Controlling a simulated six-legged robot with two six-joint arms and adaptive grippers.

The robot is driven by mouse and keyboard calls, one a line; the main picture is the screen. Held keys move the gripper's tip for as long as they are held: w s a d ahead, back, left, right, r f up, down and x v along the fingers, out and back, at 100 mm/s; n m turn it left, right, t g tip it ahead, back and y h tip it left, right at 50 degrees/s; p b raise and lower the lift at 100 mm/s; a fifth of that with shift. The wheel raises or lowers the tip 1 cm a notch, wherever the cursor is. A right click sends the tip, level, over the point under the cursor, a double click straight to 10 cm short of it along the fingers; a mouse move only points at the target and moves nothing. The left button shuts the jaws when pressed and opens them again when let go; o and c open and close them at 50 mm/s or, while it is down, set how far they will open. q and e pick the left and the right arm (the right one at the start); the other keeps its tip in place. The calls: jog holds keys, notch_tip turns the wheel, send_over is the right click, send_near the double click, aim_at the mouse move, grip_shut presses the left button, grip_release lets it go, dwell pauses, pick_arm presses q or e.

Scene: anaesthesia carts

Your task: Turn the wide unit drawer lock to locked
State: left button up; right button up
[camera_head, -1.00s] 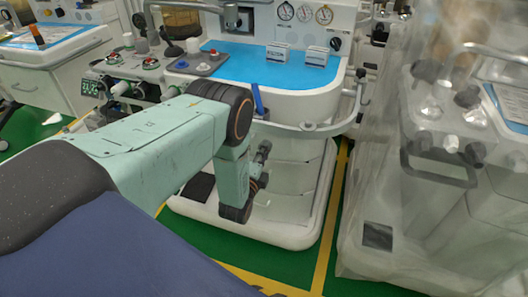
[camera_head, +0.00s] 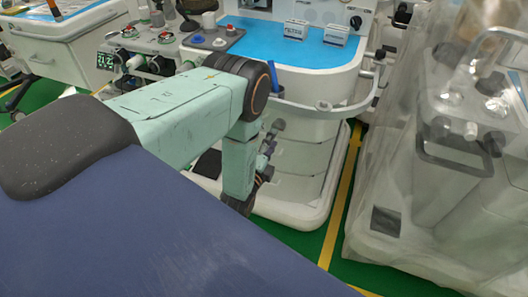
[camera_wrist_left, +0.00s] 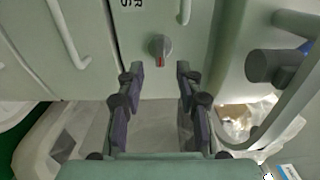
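The wide unit (camera_head: 300,160) is the white cart with a blue top and a stack of drawers. In the left wrist view, a round grey lock knob (camera_wrist_left: 159,47) with a small red mark sits on a pale drawer front (camera_wrist_left: 150,75), beneath partly visible dark lettering. My left gripper (camera_wrist_left: 160,72) is open and empty. Its two dark fingers lie to the left and right, just below the knob in the picture, with the knob centred between them. In the head view my left gripper (camera_head: 268,150) is partly hidden behind my arm, beside the drawers. My right gripper is not in view.
A rail (camera_head: 325,112) curves around the cart's front above the drawers. A cart under clear plastic (camera_head: 400,200) stands at the right. A yellow line (camera_head: 340,200) marks the green floor between them. Handles (camera_wrist_left: 68,32) show at the wrist view's left.

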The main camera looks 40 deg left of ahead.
pick_arm(q)
jog(key=v, duration=0.6)
jog(key=shift+s, duration=0.3)
jog(key=shift+d, duration=0.15)
jog(key=s+d+f+n+g+h, duration=0.2)
jog(key=s+d+f+n+g, duration=0.2)
jog(key=s+f+n+g, duration=0.65)
jog(key=s+d+r+n+g+h, duration=0.1)
jog(key=s+d+r+n+g, duration=0.1)
jog(key=s, duration=0.7)
jog(key=s+d+r+n+g+h, duration=0.1)
jog(key=s+d+r+n+g, duration=0.2)
jog(key=s, duration=0.6)
jog(key=shift+s+d+g, duration=0.2)
jog(key=shift+d+g, duration=0.4)
jog(key=shift+g, duration=0.55)
